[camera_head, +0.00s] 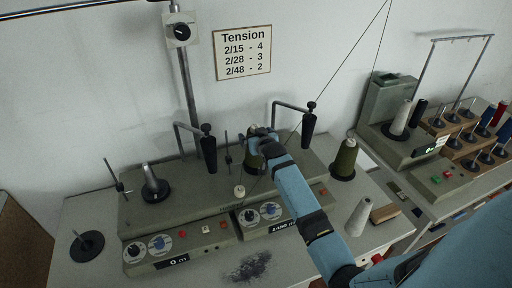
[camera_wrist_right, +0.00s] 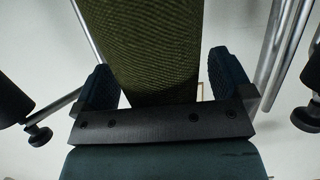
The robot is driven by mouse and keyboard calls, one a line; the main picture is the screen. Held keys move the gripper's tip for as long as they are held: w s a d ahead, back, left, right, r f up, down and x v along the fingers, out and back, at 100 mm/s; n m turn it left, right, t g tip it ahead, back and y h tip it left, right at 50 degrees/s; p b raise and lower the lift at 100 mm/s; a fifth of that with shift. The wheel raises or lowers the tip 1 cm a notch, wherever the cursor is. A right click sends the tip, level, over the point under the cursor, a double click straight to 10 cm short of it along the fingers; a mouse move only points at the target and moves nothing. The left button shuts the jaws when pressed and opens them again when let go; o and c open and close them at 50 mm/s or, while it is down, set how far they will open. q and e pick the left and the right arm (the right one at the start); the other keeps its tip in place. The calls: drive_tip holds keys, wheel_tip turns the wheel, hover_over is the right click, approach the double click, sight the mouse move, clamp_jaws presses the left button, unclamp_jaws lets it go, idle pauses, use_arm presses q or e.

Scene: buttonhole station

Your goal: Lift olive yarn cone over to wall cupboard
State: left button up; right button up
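One olive yarn cone (camera_head: 253,161) is at the back of the winding machine, partly hidden by my right gripper (camera_head: 262,137). It fills the middle of the right wrist view (camera_wrist_right: 155,50), between the two dark finger pads of my right gripper (camera_wrist_right: 162,75). A pad is close on each side, with a thin light gap on the right; firm contact cannot be told. A second olive yarn cone (camera_head: 345,159) stands upright to the right of the machine. My left gripper is not in view. I cannot make out a wall cupboard.
The winding machine (camera_head: 190,225) has dials, bent rods and black tensioners (camera_head: 309,124) close to my right gripper. A rack of spools (camera_head: 470,138) is farther right.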

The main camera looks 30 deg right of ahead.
drive_tip(key=c, duration=1.1)
drive_tip(key=shift+c, duration=0.5)
drive_tip(key=shift+r, duration=0.1)
